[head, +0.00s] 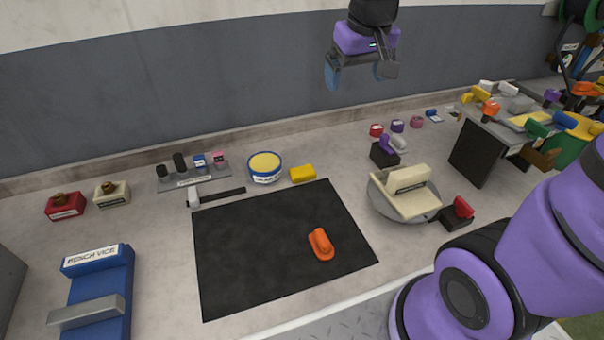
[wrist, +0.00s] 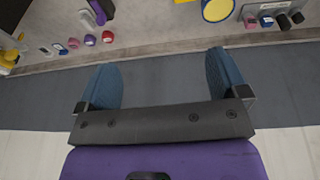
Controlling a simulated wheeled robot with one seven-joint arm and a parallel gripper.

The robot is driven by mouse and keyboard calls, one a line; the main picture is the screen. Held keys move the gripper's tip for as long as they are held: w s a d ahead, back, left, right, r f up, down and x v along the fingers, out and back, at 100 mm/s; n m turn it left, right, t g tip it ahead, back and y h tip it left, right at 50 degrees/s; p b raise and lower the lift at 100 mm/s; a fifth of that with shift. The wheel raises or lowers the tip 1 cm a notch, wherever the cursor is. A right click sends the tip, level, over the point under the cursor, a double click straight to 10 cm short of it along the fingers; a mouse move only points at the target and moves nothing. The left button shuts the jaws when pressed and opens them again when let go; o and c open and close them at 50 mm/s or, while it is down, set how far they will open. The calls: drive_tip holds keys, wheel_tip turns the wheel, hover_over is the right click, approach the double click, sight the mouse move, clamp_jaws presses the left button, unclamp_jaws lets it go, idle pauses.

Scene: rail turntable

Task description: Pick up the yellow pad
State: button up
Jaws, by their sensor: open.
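A small yellow block, which looks like the yellow pad (head: 302,174), lies on the bench just beyond the back edge of the black mat (head: 225,260). It is right of a round tub with a yellow top (head: 265,162). In the wrist view only a sliver of the pad (wrist: 184,1) shows at the top edge, left of the tub (wrist: 217,10). My gripper (head: 358,74) is high above the bench, in front of the grey wall, well above and to the right of the pad. Its blue fingers are apart with nothing between them, as the wrist view also shows (wrist: 161,66).
An orange piece (head: 321,244) lies on the mat, and a hammer (head: 215,197) lies behind it. A round turntable with a cream block (head: 405,190) stands to the right. A blue bench vice (head: 98,290) stands at front left. A cluttered side table (head: 482,130) is at far right.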

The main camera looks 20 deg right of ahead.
drive_tip(key=w+a+f+g, duration=0.2)
drive_tip(key=w+f, duration=0.8)
drive_tip(key=f, duration=0.1)
drive_tip(key=g, duration=0.1)
hover_over(302, 170)
wheel_tip(302, 170, down, 12)
drive_tip(key=shift+y, duration=0.3)
wheel_tip(302, 170, down, 12)
drive_tip(key=shift+r, duration=0.25)
drive_tip(key=c, duration=0.8)
drive_tip(key=shift+o, duration=0.2)
drive_tip(key=shift+r, duration=0.1)
